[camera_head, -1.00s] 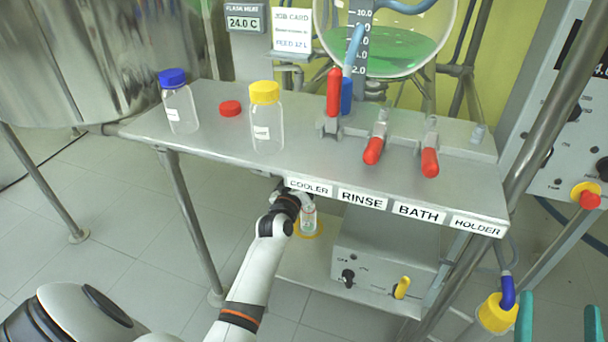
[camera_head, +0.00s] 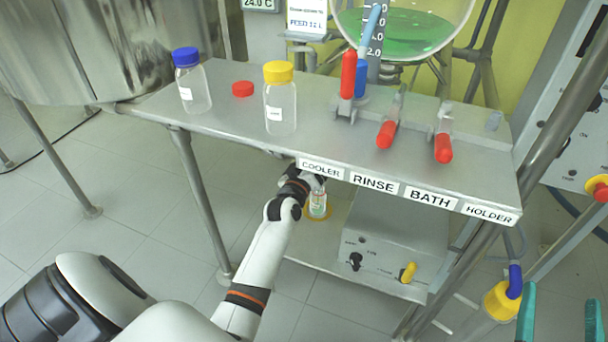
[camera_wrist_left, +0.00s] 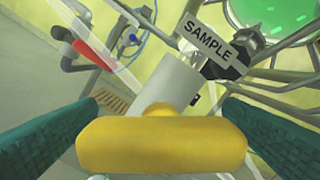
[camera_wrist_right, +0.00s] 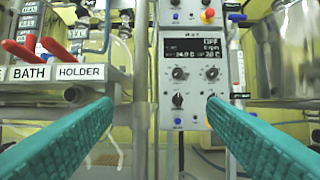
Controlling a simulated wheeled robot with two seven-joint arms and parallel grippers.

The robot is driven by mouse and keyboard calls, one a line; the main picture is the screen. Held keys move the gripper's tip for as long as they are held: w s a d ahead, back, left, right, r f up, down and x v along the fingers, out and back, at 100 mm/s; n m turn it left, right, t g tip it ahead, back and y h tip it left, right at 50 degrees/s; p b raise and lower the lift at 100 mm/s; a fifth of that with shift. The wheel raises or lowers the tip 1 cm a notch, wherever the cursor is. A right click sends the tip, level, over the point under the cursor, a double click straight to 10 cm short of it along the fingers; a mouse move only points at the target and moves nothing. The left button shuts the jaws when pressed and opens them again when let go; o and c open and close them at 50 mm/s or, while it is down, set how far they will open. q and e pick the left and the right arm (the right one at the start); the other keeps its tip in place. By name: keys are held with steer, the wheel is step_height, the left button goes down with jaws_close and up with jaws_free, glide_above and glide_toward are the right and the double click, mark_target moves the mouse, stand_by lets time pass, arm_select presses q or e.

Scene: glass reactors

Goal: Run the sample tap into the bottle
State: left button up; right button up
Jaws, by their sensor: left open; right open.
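In the left wrist view a thick yellow tap handle (camera_wrist_left: 160,148) sits on a pale cylindrical body (camera_wrist_left: 172,85), with a SAMPLE tag (camera_wrist_left: 208,45) behind it. My left gripper (camera_wrist_left: 160,125) is open, with a teal finger on either side of the handle; whether they touch it I cannot tell. In the head view my left arm reaches under the shelf edge, which hides the fingers. A small clear bottle (camera_head: 317,206) stands on a yellow-ringed spot below the shelf, beside my left wrist. My right gripper (camera_head: 560,322) is open and empty at the lower right.
The grey shelf (camera_head: 235,120) carries a blue-capped bottle (camera_head: 192,82), a yellow-capped bottle (camera_head: 280,100), a loose red cap (camera_head: 242,89) and red-handled clamps (camera_head: 387,134). A grey control box (camera_head: 385,250) stands below.

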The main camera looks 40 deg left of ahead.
arm_select(q)
steer(key=p+v, duration=0.3)
steer(key=v, duration=0.8)
arm_select(e)
step_height(320, 180, down, 12)
steer(key=s+d+g+h, duration=0.2)
steer(key=g, duration=0.6)
steer(key=shift+d+g+h, duration=0.2)
steer(key=shift+g+h, duration=0.1)
arm_select(q)
steer(key=shift+s, duration=0.1)
arm_select(e)
steer(key=shift+r, duration=0.15)
